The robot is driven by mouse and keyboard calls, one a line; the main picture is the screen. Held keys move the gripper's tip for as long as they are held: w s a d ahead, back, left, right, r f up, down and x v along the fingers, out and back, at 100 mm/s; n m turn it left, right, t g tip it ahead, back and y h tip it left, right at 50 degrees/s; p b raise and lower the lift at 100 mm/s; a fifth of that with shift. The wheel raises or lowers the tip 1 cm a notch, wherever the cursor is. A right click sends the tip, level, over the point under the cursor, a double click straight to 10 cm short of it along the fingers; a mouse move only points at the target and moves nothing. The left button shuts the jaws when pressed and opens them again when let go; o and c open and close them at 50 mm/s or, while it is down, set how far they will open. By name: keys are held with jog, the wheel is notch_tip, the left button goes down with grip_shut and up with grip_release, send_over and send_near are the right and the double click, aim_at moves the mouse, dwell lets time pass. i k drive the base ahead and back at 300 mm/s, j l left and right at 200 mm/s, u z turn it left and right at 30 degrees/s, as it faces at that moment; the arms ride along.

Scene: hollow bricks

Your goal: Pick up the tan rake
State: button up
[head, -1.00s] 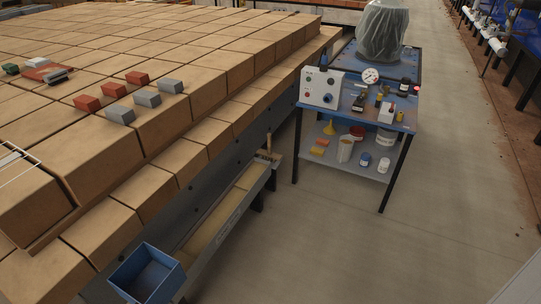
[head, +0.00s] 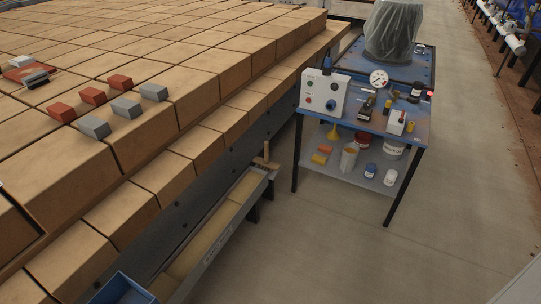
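A small tan T-shaped piece (head: 265,161), which looks like the rake, stands at the far end of a long grey trough (head: 222,228) beside the brick stack. Its lower part is hidden by the trough's end, and its teeth cannot be made out. My gripper is not in view.
Large tan blocks (head: 150,70) form a wide stack on the left, with small red bricks (head: 93,96) and grey bricks (head: 125,108) on top. A blue bin (head: 122,289) is at the bottom edge. A blue-topped cart (head: 350,115) stands right of the trough. Floor (head: 330,255) is clear in front.

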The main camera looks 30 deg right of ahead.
aim_at(265, 163)
jog(key=i+l, duration=0.35)
jog(key=l, duration=0.15)
jog(key=i+l, duration=0.35)
jog(key=l, duration=0.2)
jog(key=i+l, duration=0.35)
jog(key=l, duration=0.15)
jog(key=i+l, duration=0.35)
jog(key=l, duration=0.15)
jog(key=i+l, duration=0.35)
jog(key=l, duration=0.2)
jog(key=i, duration=0.5)
